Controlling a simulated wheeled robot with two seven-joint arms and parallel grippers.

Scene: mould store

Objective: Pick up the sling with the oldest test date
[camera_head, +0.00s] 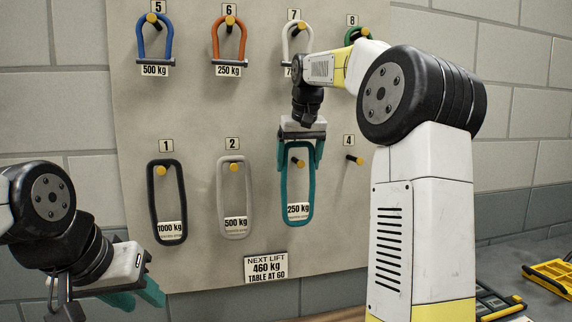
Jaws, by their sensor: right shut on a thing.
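A teal sling (299,212) with a 250 kg label hangs at the lower row's third place. My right gripper (301,155) is shut on its upper part, and a yellow-tipped peg shows inside the loop. A black sling (155,205) marked 1000 kg hangs on peg 1, and a grey sling (221,200) marked 500 kg on peg 2. The small print below the weights is too small to read, so no test date is legible. My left gripper (138,298) is at the lower left, its teal fingers apart and empty, away from the slings.
Upper pegs hold a blue shackle (141,42), an orange shackle (214,42), a white shackle and a green shackle partly behind my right arm. Peg 4 (354,160) is empty. A sign (266,268) reads NEXT LIFT 460 kg, TABLE AT 60. A yellow item (552,277) lies lower right.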

